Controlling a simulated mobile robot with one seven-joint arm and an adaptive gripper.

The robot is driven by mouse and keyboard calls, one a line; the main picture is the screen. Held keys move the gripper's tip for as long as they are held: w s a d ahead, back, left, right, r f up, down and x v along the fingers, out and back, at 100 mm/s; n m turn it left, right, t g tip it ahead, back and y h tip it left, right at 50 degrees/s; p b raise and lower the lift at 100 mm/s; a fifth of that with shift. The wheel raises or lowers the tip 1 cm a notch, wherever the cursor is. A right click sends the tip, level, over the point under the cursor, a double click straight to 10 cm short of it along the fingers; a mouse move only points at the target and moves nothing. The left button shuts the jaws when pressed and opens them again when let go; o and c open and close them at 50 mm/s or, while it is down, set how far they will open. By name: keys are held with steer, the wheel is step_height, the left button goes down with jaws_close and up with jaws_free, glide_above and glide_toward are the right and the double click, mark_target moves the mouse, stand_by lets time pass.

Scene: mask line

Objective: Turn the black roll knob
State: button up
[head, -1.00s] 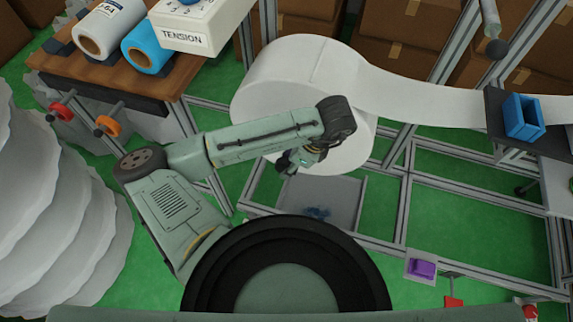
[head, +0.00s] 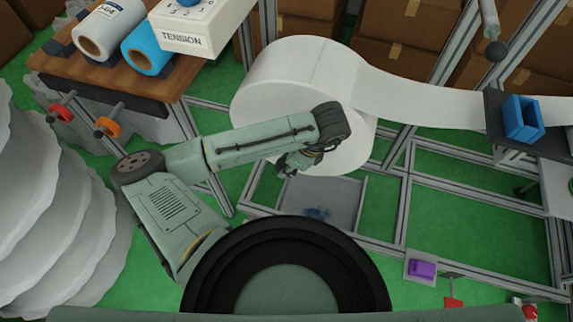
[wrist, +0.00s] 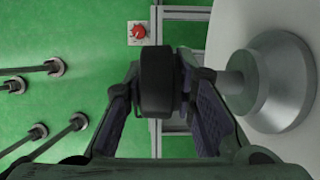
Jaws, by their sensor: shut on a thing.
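The black roll knob (wrist: 157,75) sits between the two fingers of my gripper (wrist: 160,98) in the wrist view. The fingers are closed against its sides. A grey metal hub (wrist: 272,82) stands just right of the knob, on the face of the white roll (wrist: 226,28). In the head view my gripper (head: 290,165) is in front of the lower face of the big white roll (head: 290,85). The knob cannot be made out there, behind the gripper and wrist.
A grey tray (head: 345,190) lies below the gripper. Metal frame rails (head: 470,190) run to the right. A white tension box (head: 200,22) stands on the wooden bench at upper left. A red knob (wrist: 138,32) shows on a small panel in the wrist view.

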steer(key=shift+s, duration=0.15)
jaws_close()
steer(key=shift+a+h, duration=0.1)
steer(key=shift+h, duration=0.2)
steer(key=g+h, duration=0.1)
steer(key=h, duration=0.2)
steer(key=shift+a+f, duration=0.15)
steer(key=g+h+b, duration=0.1)
steer(key=h, duration=0.1)
steer(key=h+b, duration=0.1)
steer(key=h, duration=0.1)
steer(key=shift+f+g+h, duration=0.2)
steer(key=shift+g+h, duration=0.2)
steer(key=g+h+b, duration=0.1)
steer(key=h+b, duration=0.3)
steer(key=shift+f, duration=0.15)
steer(key=shift+g+h+b, duration=0.8)
steer(key=shift+h+b, duration=0.45)
steer(key=shift+h, duration=0.65)
